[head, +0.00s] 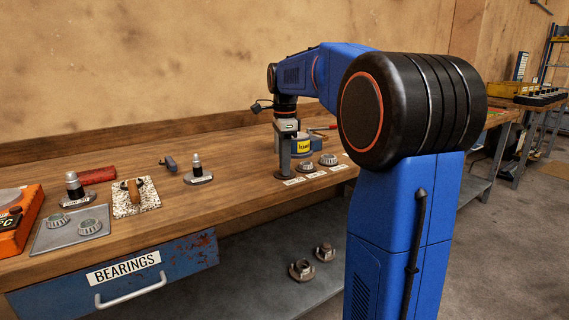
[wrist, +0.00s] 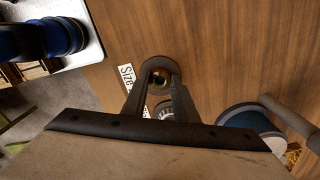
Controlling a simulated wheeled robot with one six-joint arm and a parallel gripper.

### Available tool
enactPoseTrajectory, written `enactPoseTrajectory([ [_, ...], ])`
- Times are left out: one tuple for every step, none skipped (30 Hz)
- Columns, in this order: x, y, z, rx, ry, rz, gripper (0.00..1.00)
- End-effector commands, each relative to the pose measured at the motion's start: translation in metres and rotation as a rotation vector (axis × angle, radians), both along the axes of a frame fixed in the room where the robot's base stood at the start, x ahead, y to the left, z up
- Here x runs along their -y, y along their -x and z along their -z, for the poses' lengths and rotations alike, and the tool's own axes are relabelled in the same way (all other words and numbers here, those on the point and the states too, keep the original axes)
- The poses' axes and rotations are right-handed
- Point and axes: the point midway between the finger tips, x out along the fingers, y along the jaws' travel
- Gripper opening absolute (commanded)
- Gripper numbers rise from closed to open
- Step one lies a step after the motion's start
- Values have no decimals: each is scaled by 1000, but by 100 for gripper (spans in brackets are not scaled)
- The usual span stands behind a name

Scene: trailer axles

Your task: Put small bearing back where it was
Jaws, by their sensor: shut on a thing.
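My gripper (head: 287,172) points down at the right part of the wooden workbench, beside a row of paper labels. In the wrist view my gripper (wrist: 160,72) is shut on a small bearing (wrist: 160,80), whose centre shows between the dark fingertips. In the head view the fingers hide this bearing. It is low, over or at the nearest label; I cannot tell whether it touches the bench. Two other bearings, a middle one (head: 305,166) and a far one (head: 328,160), sit in line to the right, behind their labels. One bearing (wrist: 165,112) also shows behind the fingers in the wrist view.
A white label (wrist: 126,76) reading "Size" lies by the held bearing. A blue tin (head: 303,145) stands close behind. On the left are a metal plate (head: 60,238) with two bearings, a speckled pad (head: 135,205) and two small stands.

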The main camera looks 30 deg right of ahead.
Motion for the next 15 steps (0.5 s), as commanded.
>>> enactPoseTrajectory([
  [0,0,1,0,0,0,28],
  [0,0,1,0,0,0,36],
  [0,0,1,0,0,0,45],
  [0,0,1,0,0,0,45],
  [0,0,1,0,0,0,45],
  [0,0,1,0,0,0,45],
  [0,0,1,0,0,0,45],
  [0,0,1,0,0,0,45],
  [0,0,1,0,0,0,45],
  [0,0,1,0,0,0,45],
  [0,0,1,0,0,0,45],
  [0,0,0,0,0,0,45],
  [0,0,-1,0,0,0,45],
  [0,0,-2,0,0,0,45],
  [0,0,-4,1,0,0,45],
])
